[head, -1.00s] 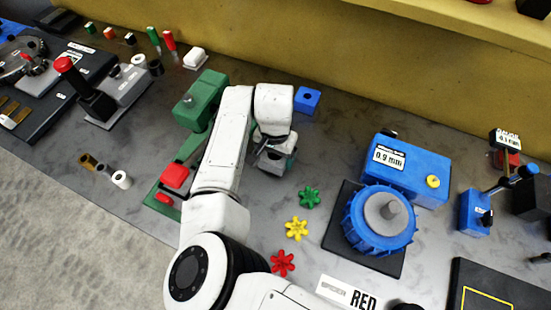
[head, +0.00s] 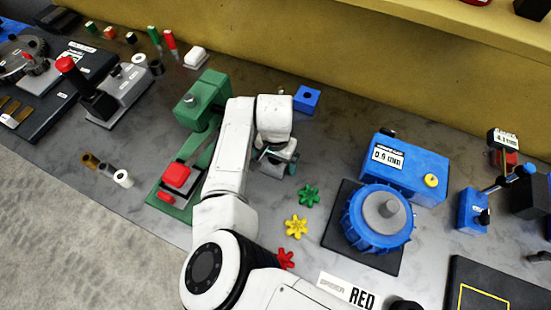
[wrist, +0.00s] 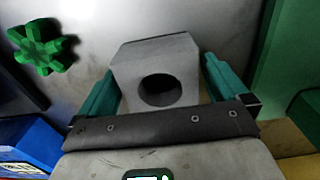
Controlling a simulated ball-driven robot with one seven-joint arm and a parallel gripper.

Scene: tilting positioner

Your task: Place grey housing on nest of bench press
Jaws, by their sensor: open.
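The grey housing (wrist: 155,62), a block with a round hole in its near face, sits between the two teal fingers of my gripper (wrist: 160,72) in the wrist view. The fingers are open, with a gap visible on the right side; contact on the left cannot be told. In the head view my gripper (head: 278,164) is low over the bench, right of the green bench press (head: 207,92), and the housing is mostly hidden there. The press has a green base and a red block (head: 176,176) at its front.
A blue block with a hole (head: 306,98) stands behind my gripper. Green (head: 309,194), yellow (head: 296,226) and red (head: 285,258) star knobs lie to the right and nearer. A blue geared unit (head: 380,220) stands farther right.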

